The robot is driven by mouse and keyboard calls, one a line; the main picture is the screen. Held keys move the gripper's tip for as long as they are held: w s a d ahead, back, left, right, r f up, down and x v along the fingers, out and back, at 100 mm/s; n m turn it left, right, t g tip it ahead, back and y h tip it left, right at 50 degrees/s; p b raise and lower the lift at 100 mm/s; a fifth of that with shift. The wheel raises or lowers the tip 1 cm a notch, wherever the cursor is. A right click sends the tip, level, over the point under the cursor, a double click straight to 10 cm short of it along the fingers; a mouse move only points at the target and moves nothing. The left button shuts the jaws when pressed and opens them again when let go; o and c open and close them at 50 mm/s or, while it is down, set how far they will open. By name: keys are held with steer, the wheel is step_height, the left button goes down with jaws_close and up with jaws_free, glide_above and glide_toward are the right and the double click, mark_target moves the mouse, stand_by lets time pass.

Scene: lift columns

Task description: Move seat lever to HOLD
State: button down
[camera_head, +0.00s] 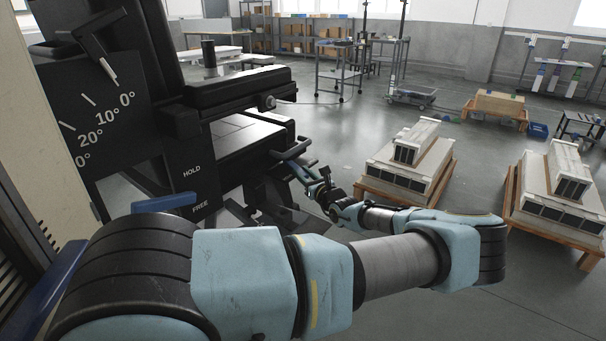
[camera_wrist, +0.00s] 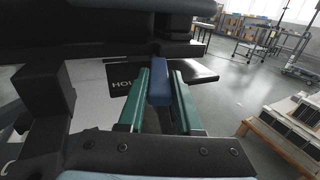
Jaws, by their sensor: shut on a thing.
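The machine's black side panel carries the white labels HOLD (camera_head: 192,171) and FREE (camera_head: 200,207), with HOLD above FREE. The seat lever has a blue grip (camera_wrist: 158,86), seen in the wrist view between the two green fingers of my gripper (camera_wrist: 158,92). The fingers are shut on it, one on each side. Part of the HOLD label (camera_wrist: 122,85) shows behind the left finger. In the head view my gripper (camera_head: 292,160) reaches the side of the machine, below the black seat, and the blue lever end (camera_head: 297,147) is at its tips. The lever's exact angle against the labels is unclear.
A black angle plate (camera_head: 100,115) and a padded black part (camera_head: 235,88) stand above the panel. Other blue bars (camera_head: 163,203) show at the left. Pallets with pale stacked units (camera_head: 405,165) stand to the right. Grey floor lies open between them and the machine.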

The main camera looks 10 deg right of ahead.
steer(key=c, duration=0.6)
jaws_free()
steer(key=b+v, duration=0.2)
steer(key=v, duration=0.8)
steer(key=shift+s, duration=0.4)
steer(key=shift+d, duration=0.1)
